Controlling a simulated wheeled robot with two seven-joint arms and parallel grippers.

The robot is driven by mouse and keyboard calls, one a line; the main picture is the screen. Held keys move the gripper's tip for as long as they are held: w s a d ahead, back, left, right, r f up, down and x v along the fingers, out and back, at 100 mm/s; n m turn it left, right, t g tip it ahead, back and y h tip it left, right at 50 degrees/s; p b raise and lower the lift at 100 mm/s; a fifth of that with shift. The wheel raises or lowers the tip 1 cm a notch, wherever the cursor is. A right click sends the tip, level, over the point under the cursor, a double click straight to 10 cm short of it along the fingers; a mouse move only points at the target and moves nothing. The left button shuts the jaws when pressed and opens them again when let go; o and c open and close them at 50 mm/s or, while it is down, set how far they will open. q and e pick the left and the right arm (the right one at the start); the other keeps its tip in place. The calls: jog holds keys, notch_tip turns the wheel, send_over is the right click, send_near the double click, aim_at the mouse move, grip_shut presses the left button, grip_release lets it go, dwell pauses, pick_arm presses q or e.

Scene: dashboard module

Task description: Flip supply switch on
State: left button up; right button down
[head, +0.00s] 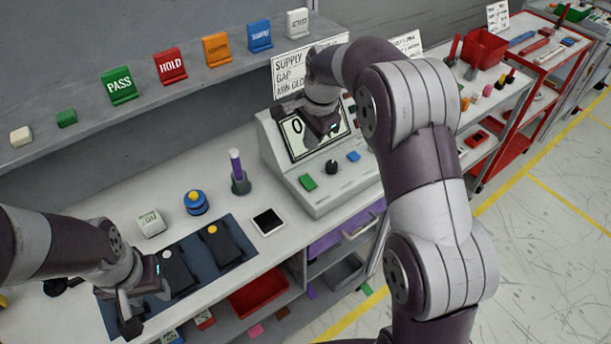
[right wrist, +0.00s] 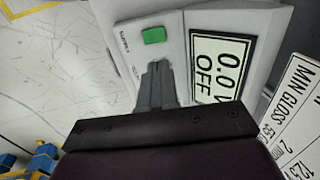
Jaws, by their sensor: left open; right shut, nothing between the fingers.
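The grey supply console (head: 345,195) stands on the bench. Its sloped front carries a green switch (head: 307,182), a black knob (head: 332,167) and a blue button (head: 353,157). The display (head: 298,150) reads 0.0 V OFF in the right wrist view (right wrist: 213,62). The green switch also shows there (right wrist: 153,35), beside small lettering that seems to read SUPPLY. My right gripper (head: 322,136) is shut and empty, over the console front near the display; its fingertips (right wrist: 158,70) appear just below the green switch in the wrist view. My left gripper (head: 147,298) is open above the dark mat.
Coloured signs stand on the shelf behind. A placard (head: 288,72) rises behind the console. A red cart (head: 545,85) is far right.

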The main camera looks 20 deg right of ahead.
aim_at(304, 180)
jog(key=f+p, duration=0.1)
jog(key=f, duration=0.3)
jog(key=w+f+p, duration=0.1)
jog(key=f, duration=0.3)
jog(key=w+a+f+p, duration=0.1)
jog(key=f, duration=0.4)
jog(key=shift+w, duration=0.15)
jog(key=shift+w+f, duration=0.1)
jog(key=shift+f, duration=0.3)
jog(key=shift+f, duration=0.3)
